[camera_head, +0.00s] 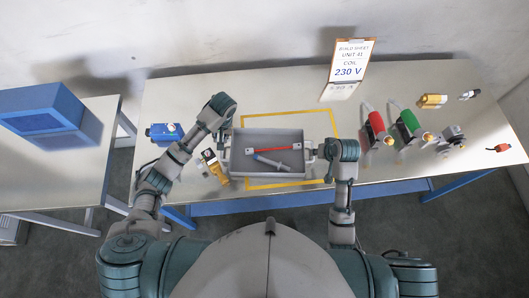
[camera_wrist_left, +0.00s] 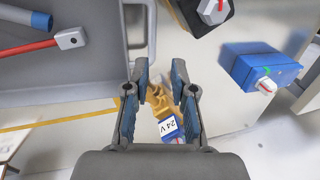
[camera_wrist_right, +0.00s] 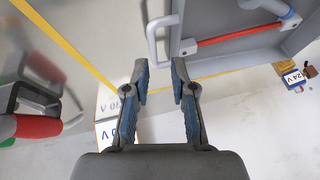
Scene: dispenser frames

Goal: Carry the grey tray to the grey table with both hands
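The grey tray (camera_head: 268,175) rests on the long pale table inside a yellow outline. It holds a red-handled tool (camera_head: 272,149) and a blue-and-grey tool (camera_head: 270,162). My left gripper (camera_wrist_left: 160,72) is open and empty at the tray's left end, with the tray handle (camera_wrist_left: 151,25) just beyond its fingertips. My right gripper (camera_wrist_right: 160,70) is open and empty at the right end, with the other handle (camera_wrist_right: 153,40) just ahead of its fingertips. The grey table (camera_head: 50,165) stands apart on the left.
A blue box (camera_head: 42,108) occupies the back of the grey table; its front is clear. A brass valve with a 24 V coil (camera_head: 213,166) and a blue unit (camera_head: 165,133) lie left of the tray. A build sheet (camera_head: 348,70) and red and green parts (camera_head: 408,124) stand right.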

